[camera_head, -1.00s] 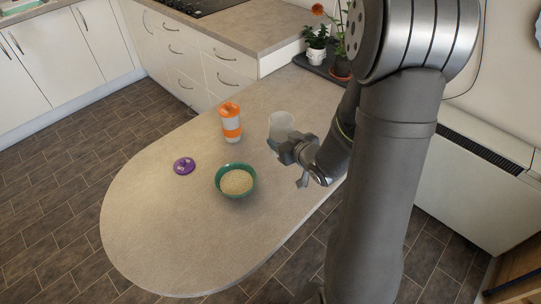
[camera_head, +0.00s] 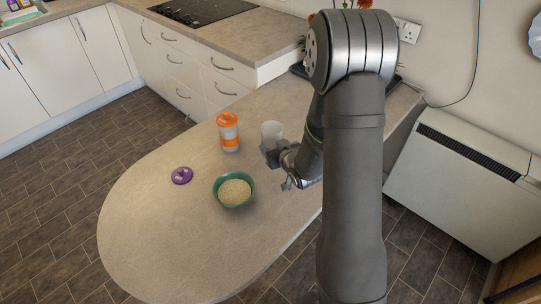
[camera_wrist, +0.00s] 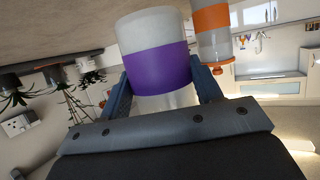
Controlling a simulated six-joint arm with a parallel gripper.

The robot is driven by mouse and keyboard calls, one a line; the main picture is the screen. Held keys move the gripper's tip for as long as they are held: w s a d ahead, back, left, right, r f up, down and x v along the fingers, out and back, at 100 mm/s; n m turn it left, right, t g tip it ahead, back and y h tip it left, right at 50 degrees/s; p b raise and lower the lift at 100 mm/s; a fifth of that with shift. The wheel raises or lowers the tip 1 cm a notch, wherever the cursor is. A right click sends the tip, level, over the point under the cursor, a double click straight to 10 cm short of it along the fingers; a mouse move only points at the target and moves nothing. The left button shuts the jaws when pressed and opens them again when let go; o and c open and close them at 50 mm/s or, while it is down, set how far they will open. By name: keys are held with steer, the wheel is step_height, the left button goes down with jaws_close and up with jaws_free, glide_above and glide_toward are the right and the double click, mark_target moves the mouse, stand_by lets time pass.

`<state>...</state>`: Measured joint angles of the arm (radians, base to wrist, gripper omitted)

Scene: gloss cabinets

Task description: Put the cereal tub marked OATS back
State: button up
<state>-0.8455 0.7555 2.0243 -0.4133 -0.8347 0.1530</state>
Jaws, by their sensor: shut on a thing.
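My gripper (camera_head: 272,152) is shut on a pale, clear-walled tub (camera_head: 271,131) and holds it upright above the counter. In the wrist view this tub (camera_wrist: 160,66) fills the space between the fingers and has a wide purple band. No OATS lettering is readable. A second tub (camera_head: 229,133) with an orange lid and orange band stands just left of it; it shows in the wrist view (camera_wrist: 212,32) too. A loose purple lid (camera_head: 182,175) lies on the counter at the left. A green bowl (camera_head: 219,198) of grainy, pale food stands in front of the tubs.
The rounded counter (camera_head: 150,235) is clear at its front and left. White drawers (camera_head: 180,65) and a black hob (camera_head: 205,10) are at the back. My arm hides most of the potted plants, which show in the wrist view (camera_wrist: 75,75). A white heater (camera_head: 465,185) stands at right.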

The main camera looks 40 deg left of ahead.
steer(key=shift+s+a+f, duration=0.25)
steer(key=shift+a+f, duration=0.15)
steer(key=shift+a, duration=0.2)
steer(key=shift+f, duration=1.95)
steer(key=shift+f, duration=0.1)
steer(key=o, duration=1.1)
steer(key=shift+f, duration=0.1)
steer(key=shift+o, duration=0.2)
steer(key=shift+d+r, duration=0.1)
steer(key=shift+r, duration=0.15)
steer(key=v, duration=1.2)
